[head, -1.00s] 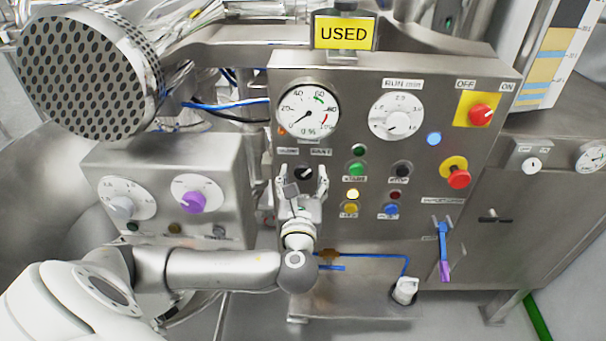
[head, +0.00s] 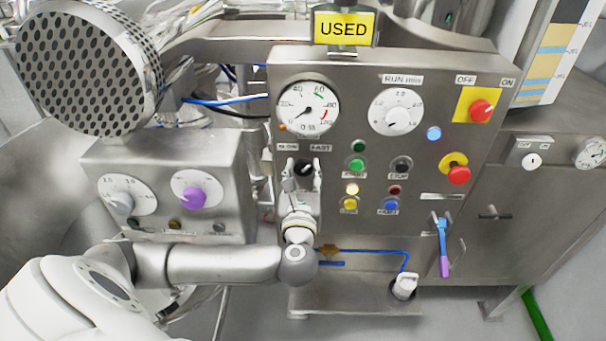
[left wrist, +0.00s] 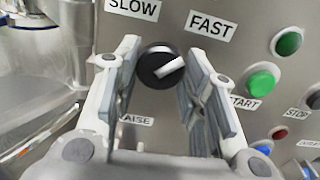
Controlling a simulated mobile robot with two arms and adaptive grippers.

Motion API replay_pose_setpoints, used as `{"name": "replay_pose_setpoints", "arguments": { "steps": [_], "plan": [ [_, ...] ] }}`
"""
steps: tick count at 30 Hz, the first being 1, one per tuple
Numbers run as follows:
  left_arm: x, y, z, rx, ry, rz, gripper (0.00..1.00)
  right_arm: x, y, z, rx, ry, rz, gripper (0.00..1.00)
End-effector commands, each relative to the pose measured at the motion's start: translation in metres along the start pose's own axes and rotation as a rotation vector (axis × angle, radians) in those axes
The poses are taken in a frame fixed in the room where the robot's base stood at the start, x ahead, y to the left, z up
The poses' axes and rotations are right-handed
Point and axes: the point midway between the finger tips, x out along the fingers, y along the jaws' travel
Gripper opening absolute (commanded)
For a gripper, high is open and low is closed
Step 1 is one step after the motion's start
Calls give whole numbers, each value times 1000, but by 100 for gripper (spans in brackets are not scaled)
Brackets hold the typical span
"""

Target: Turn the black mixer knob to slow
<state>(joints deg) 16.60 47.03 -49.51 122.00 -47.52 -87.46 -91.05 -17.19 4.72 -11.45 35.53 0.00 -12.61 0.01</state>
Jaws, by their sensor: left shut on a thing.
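The black mixer knob (head: 303,168) sits on the steel control panel under the SLOW and FAST labels. In the left wrist view the knob (left wrist: 158,66) has a white pointer that points right and slightly up, on the side of the FAST label (left wrist: 211,25). The SLOW label (left wrist: 133,8) is at its upper left. My left gripper (head: 304,174) has one finger on each side of the knob and is shut on it. In the left wrist view its fingertips (left wrist: 161,62) flank the knob. My right gripper is not in view.
A green START button (head: 356,166) and a black STOP button (head: 401,166) are close right of the knob. A red emergency button (head: 458,175) is farther right. A box with a purple knob (head: 193,197) stands left. A round gauge (head: 308,107) is above.

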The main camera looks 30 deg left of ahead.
Motion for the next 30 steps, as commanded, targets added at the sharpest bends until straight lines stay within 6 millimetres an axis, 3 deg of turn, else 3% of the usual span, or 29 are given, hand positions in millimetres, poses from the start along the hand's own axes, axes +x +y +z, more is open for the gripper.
{"name": "replay_pose_setpoints", "arguments": {
  "steps": [8, 30],
  "plan": [
    [0, 0, -2, -160, 2, 1, 15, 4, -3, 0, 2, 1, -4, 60],
    [0, -2, -2, -860, 1, 2, 15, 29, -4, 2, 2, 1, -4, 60]
  ]
}}
